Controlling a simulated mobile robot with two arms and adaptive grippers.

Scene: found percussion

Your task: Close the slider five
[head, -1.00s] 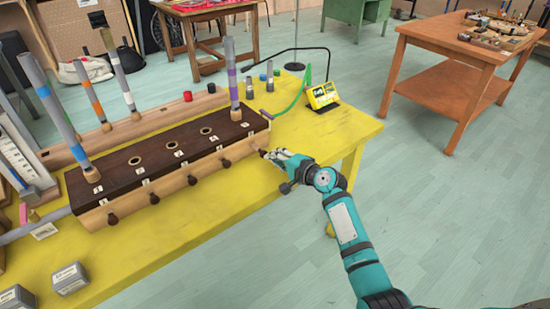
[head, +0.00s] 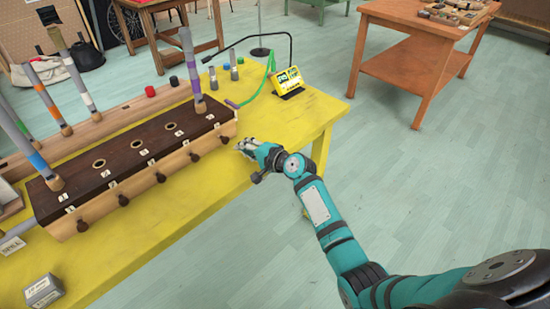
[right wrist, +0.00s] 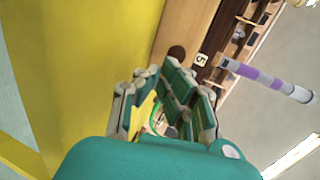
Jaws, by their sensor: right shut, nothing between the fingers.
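The long wooden box (head: 150,188) has a dark top with round holes and a row of dark slider knobs along its front. The slider five knob (head: 224,139) is at the box's right end, close to the front face; in the right wrist view the knob (right wrist: 176,52) sits beside the "5" label (right wrist: 200,60). My right gripper (head: 243,147) is shut and empty, a short gap in front of this knob and not visibly touching it. It also shows in the right wrist view (right wrist: 165,88). My left gripper is not in view.
A grey tube with a purple band (head: 192,68) stands in the box's right end. A yellow device (head: 287,81) with a green cable is at the back of the yellow table (head: 270,123). A grey block (head: 43,291) lies at the front left.

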